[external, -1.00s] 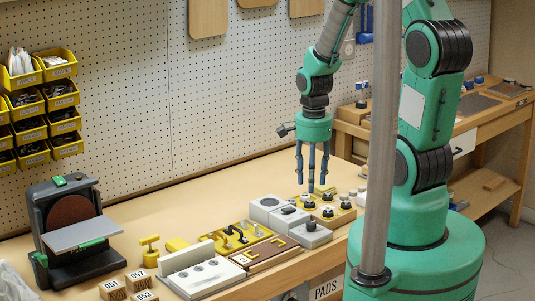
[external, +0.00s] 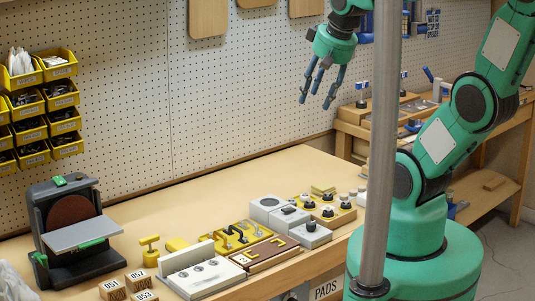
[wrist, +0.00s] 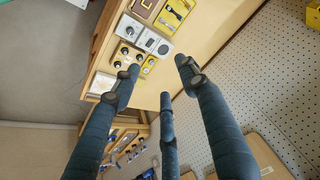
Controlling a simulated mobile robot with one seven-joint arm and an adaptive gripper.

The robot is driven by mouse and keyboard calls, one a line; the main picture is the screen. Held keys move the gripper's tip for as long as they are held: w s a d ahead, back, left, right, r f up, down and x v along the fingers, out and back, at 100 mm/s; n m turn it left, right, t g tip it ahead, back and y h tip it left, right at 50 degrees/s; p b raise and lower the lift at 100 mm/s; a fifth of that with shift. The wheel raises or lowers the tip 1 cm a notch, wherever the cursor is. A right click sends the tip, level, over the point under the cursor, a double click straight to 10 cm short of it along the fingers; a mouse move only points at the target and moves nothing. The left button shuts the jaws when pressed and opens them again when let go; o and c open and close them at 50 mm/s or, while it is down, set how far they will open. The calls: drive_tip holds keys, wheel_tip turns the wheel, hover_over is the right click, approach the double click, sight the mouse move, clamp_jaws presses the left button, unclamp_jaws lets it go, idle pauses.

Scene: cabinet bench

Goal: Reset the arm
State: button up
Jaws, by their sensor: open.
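My gripper (external: 321,84) is raised high above the back right of the bench, in front of the pegboard. Its dark blue fingers are spread open and empty, tilted down and slightly left. In the wrist view my gripper (wrist: 160,85) shows its fingers apart with nothing between them. My green arm reaches up from its base at the right, partly hidden by a grey pole.
Yellow bins (external: 25,80) hang at left. The bench's back middle is clear.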

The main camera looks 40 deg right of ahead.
drive_tip(key=s+r+n, duration=0.1)
drive_tip(key=s, duration=0.1)
drive_tip(key=s+a+r+n, duration=0.1)
drive_tip(key=r, duration=0.1)
drive_tip(key=shift+s+t, duration=0.35)
drive_tip(key=shift+t, duration=0.05)
idle(1.5)
